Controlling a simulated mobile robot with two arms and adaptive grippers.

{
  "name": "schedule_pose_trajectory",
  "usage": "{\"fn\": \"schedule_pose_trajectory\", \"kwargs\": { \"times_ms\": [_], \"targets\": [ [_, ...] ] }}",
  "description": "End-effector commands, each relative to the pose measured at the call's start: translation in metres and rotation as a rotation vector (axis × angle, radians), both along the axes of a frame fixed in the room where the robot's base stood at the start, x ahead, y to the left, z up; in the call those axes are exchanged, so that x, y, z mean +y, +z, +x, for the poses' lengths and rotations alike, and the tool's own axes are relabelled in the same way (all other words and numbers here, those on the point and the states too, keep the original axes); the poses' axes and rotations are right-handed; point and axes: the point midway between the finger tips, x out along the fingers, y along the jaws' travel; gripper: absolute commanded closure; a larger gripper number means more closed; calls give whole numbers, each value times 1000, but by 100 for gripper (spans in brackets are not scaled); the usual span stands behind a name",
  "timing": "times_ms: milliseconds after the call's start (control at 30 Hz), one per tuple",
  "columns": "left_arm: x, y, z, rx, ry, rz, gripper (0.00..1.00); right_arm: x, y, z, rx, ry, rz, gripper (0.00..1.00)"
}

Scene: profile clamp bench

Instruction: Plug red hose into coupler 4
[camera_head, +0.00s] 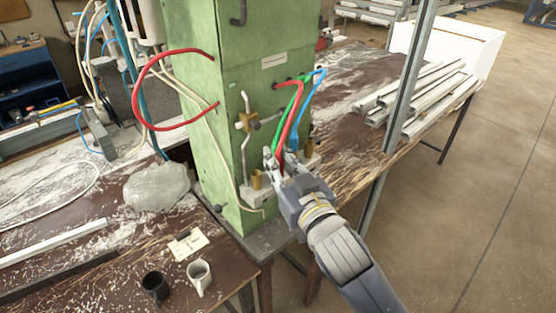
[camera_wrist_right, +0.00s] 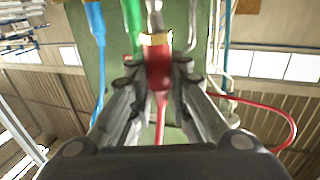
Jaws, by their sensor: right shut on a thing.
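My right gripper (camera_head: 276,160) is in front of the green cabinet, low at its front corner. In the right wrist view its fingers (camera_wrist_right: 158,75) are shut on the red end piece of the red hose (camera_wrist_right: 158,52). A metal tip (camera_wrist_right: 154,20) with a yellowish collar lies beyond the red piece. In the head view the red hose (camera_head: 293,110) runs from the cabinet face down to the gripper. Brass fittings (camera_head: 257,180) stand on a pale block at the cabinet's foot, left and right of the gripper. No coupler numbers are readable; whether the tip is seated cannot be told. My left gripper is not in view.
A green hose (camera_head: 296,118) and a blue hose (camera_head: 306,110) hang close beside the red one. Another red hose (camera_head: 140,96) loops out at the cabinet's left. Metal profiles (camera_head: 425,95) lie on the bench at right, behind an upright post (camera_head: 405,85). Mugs (camera_head: 199,277) stand at front left.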

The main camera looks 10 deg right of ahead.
Motion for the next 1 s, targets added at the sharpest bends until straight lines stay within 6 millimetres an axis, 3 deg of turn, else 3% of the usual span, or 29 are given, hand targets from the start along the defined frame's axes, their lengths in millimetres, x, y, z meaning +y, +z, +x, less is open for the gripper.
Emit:
{"fn": "schedule_pose_trajectory", "kwargs": {
  "times_ms": [1000],
  "targets": [
    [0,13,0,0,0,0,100,-49,1,36,-1,-1,-2,100]
  ]
}}
